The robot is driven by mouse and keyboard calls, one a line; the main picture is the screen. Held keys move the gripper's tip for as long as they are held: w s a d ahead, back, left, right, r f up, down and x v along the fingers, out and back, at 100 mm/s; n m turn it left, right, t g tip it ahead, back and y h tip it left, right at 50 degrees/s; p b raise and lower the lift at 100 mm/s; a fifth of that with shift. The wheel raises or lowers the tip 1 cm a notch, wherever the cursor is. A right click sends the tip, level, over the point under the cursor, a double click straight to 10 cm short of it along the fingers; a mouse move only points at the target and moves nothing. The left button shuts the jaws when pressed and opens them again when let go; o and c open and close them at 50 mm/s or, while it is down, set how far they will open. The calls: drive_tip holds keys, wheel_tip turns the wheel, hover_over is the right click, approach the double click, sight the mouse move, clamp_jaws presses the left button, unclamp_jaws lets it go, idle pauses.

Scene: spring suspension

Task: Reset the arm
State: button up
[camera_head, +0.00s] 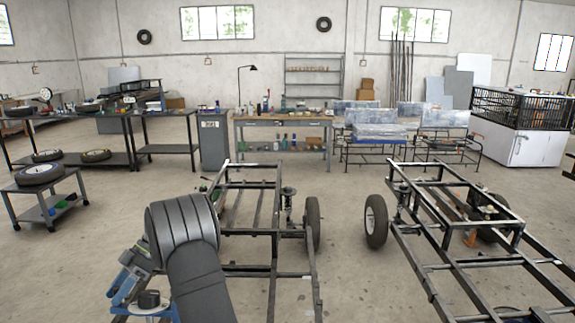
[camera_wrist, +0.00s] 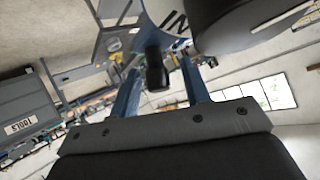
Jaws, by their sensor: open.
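My gripper (camera_wrist: 160,68) shows in the wrist view as two blue fingers standing apart. A dark, rounded piece (camera_wrist: 156,68) appears between them; I cannot tell whether it is part of my gripper or something behind. In the head view my arm is folded at the lower left, with blue and grey parts by its wrist (camera_head: 130,278); the fingertips are not clear there. The left chassis frame (camera_head: 250,233) stands just beyond my arm, with a spring suspension unit (camera_head: 288,203) upright beside its wheel (camera_head: 313,222). I see nothing clearly held.
A second chassis frame (camera_head: 455,265) with a wheel (camera_head: 376,221) stands at the right. A low trolley (camera_head: 62,207) with a tyre is at the left. A workbench (camera_head: 275,123) and a grey cabinet (camera_head: 213,143) stand behind. Floor between the two frames is clear.

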drive_tip(key=shift+s+a+f, duration=0.15)
drive_tip(key=shift+s, duration=0.1)
drive_tip(key=shift+w, duration=0.25)
